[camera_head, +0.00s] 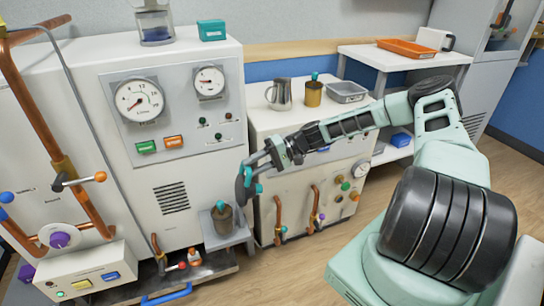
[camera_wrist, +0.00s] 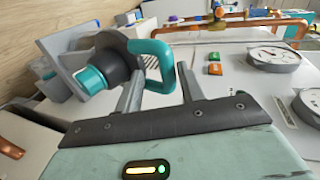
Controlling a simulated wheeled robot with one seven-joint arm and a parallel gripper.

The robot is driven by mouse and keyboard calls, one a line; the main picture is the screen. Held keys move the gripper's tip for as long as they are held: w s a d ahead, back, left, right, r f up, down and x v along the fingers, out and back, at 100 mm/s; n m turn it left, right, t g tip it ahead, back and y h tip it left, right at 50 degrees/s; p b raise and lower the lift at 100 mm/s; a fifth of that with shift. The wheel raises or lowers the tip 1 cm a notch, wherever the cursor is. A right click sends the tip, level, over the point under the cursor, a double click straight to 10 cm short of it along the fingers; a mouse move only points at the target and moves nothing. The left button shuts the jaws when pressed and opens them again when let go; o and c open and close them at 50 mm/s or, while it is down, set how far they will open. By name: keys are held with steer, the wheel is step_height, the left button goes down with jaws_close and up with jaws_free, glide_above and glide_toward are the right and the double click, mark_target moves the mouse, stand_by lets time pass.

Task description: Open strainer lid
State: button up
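A dark grey round part that looks like the strainer lid (camera_head: 242,184) stands in front of the white cabinet, beside my gripper (camera_head: 264,161). In the wrist view, a dark round body (camera_wrist: 113,58) carries a teal loop handle (camera_wrist: 152,47) and a teal cylinder (camera_wrist: 91,79). My gripper (camera_wrist: 160,68) has its two grey fingers spread apart, with the teal handle in view between them. I cannot tell whether either finger touches the handle. My gripper hides part of the dark part in the head view.
A grey pot (camera_head: 221,221) with a teal knob stands on a small shelf below. The white cabinet carries gauges (camera_head: 139,101) and buttons. Copper pipes (camera_head: 278,218) and a bench (camera_head: 322,115) with a metal jug (camera_head: 279,94) are to the right. Open floor lies in front.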

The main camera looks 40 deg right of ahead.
steer(key=v, duration=1.6)
steer(key=shift+s+d, duration=0.2)
steer(key=shift+d, duration=0.15)
steer(key=a+r+n+g+h, duration=0.2)
steer(key=a+g, duration=0.1)
steer(key=a, duration=0.7)
steer(key=a+r+n+g+h, duration=0.15)
steer(key=a+g, duration=0.25)
steer(key=a, duration=0.5)
steer(key=s+a+r+n+g+h, duration=0.25)
steer(key=s+a+h, duration=0.45)
steer(key=a, duration=0.6)
steer(key=s+a+r+n+t+h, duration=0.1)
steer(key=s+a+r+n+t, duration=0.2)
steer(key=s, duration=0.7)
steer(key=s+a+r+n+t+h, duration=0.2)
steer(key=s+a+r, duration=0.25)
steer(key=s, duration=0.45)
step_height(320, 180, up, 14)
steer(key=p, duration=1.5)
steer(key=shift+a+r, duration=0.15)
steer(key=shift+a, duration=0.1)
